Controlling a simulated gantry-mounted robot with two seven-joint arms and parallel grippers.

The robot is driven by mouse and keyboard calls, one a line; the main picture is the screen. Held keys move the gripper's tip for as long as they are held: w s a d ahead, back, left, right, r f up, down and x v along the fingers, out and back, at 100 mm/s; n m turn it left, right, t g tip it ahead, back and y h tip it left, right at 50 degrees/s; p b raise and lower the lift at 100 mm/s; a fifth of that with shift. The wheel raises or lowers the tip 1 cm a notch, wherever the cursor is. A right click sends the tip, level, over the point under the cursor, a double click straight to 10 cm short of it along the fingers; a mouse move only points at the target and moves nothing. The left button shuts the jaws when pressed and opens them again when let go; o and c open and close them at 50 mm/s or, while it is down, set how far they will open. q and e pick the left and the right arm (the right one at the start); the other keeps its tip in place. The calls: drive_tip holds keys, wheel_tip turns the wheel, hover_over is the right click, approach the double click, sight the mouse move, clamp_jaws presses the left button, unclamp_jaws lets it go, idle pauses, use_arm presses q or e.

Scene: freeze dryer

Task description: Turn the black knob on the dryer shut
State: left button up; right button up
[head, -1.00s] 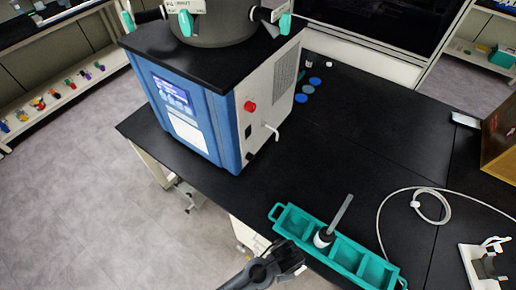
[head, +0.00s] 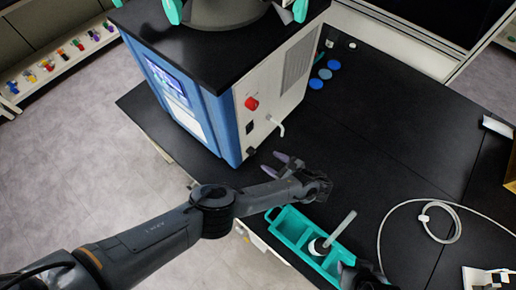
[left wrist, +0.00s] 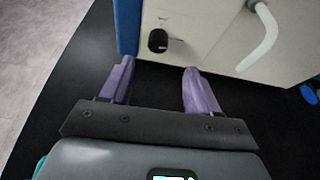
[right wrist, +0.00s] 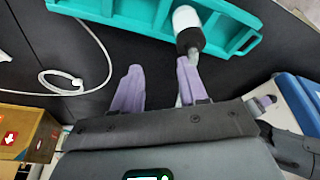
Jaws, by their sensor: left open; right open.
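The blue and white dryer (head: 225,115) stands on the black bench. Its black knob (left wrist: 158,41) sits low on the white side panel, near the blue edge, and looks small in the head view (head: 250,150). My left gripper (head: 276,165) is open and empty, just in front of that panel. In the left wrist view its purple fingers (left wrist: 154,82) point at the panel, with the knob ahead between them and apart from them. My right gripper (right wrist: 160,72) is open beside the teal tray, its fingers near the bottle; contact is unclear.
A white bent spout (left wrist: 262,40) sticks out right of the knob. A red knob (head: 252,103) is higher on the panel. The teal tray (head: 272,217) holds a bottle with a rod (head: 340,232). A cable (head: 458,225) lies right; the bench centre is clear.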

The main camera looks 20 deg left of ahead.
sight(254, 153)
use_arm(q)
drive_tip(key=x, duration=0.7)
drive_tip(key=shift+s+a+f, duration=0.1)
drive_tip(key=shift+a+f, duration=0.1)
drive_tip(key=shift+a, duration=0.2)
drive_tip(key=shift+w+a+f, duration=0.25)
drive_tip(key=shift+a, duration=0.35)
drive_tip(key=c, duration=1)
drive_tip(key=shift+c, duration=0.2)
